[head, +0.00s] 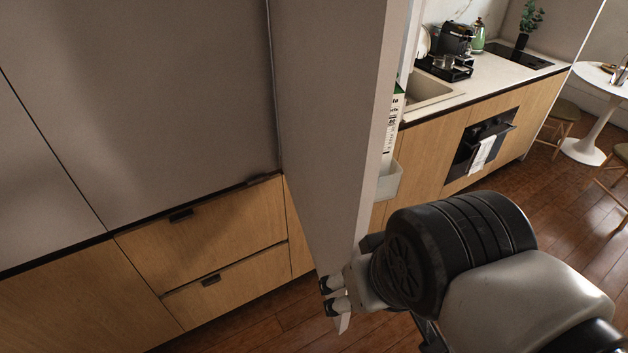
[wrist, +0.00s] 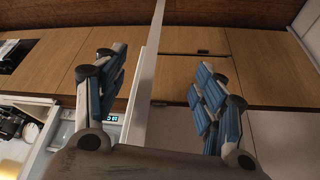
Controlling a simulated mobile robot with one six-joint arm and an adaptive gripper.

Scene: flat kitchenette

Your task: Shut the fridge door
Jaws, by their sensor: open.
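The fridge door (head: 330,110) stands open as a tall grey panel in the middle of the head view. A carton (head: 391,128) and a pale door bin (head: 388,183) show on its inner side at the right. My gripper (head: 328,297) is at the lower end of the door, with its fingers apart and nothing held. In the wrist view, the pale door edge (wrist: 147,80) runs through the gap between the fingers of my gripper (wrist: 162,60). I cannot tell whether either finger touches the door.
Grey cabinet fronts (head: 140,90) stand above wooden drawers (head: 205,235) at the left. A counter (head: 510,75) with a sink (head: 425,88) and an oven (head: 480,145) lies beyond at the right. A round white table (head: 605,78) stands far right. Wooden floor (head: 480,205) is clear between.

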